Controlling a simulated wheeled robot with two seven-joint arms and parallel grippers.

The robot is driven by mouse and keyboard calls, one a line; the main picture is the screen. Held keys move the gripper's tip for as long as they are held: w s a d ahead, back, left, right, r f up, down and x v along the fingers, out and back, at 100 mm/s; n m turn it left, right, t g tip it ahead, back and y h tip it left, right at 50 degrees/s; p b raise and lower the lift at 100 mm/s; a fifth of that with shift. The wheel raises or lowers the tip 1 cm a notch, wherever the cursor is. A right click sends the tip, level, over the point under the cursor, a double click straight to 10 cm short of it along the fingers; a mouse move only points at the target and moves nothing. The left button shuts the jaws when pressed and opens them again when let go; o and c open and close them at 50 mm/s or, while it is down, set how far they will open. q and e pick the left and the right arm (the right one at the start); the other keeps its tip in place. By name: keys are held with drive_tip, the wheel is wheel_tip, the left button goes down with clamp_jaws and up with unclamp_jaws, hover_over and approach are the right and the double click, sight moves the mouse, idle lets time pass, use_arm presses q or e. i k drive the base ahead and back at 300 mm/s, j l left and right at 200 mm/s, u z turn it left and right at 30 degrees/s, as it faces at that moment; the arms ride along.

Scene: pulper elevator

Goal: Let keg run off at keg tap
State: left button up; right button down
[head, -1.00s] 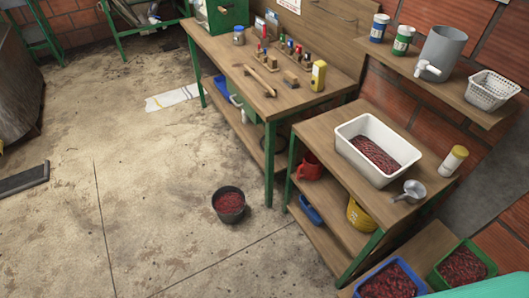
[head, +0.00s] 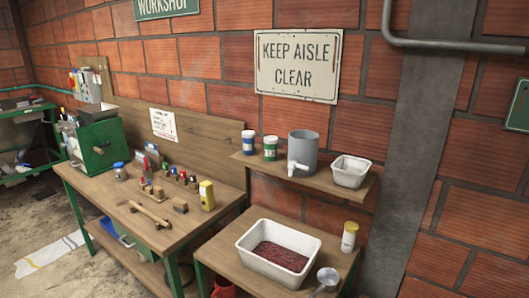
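A grey keg (head: 303,147) stands upright on the wooden wall shelf (head: 262,165). A white keg tap (head: 297,168) sticks out low on its front, over the shelf's front edge. No stream of liquid shows at the tap. A white tub (head: 243,241) with dark red contents stands on the small table, below and a little left of the tap. Neither of my grippers is in view.
On the shelf, two jars (head: 269,148) stand left of the keg and a white basket (head: 350,171) right. A metal scoop (head: 326,279) and a yellow-labelled bottle (head: 349,237) are beside the tub. A cluttered workbench (head: 100,200) stands left.

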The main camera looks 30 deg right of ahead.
sight(293, 164)
drive_tip(key=z, duration=1.2)
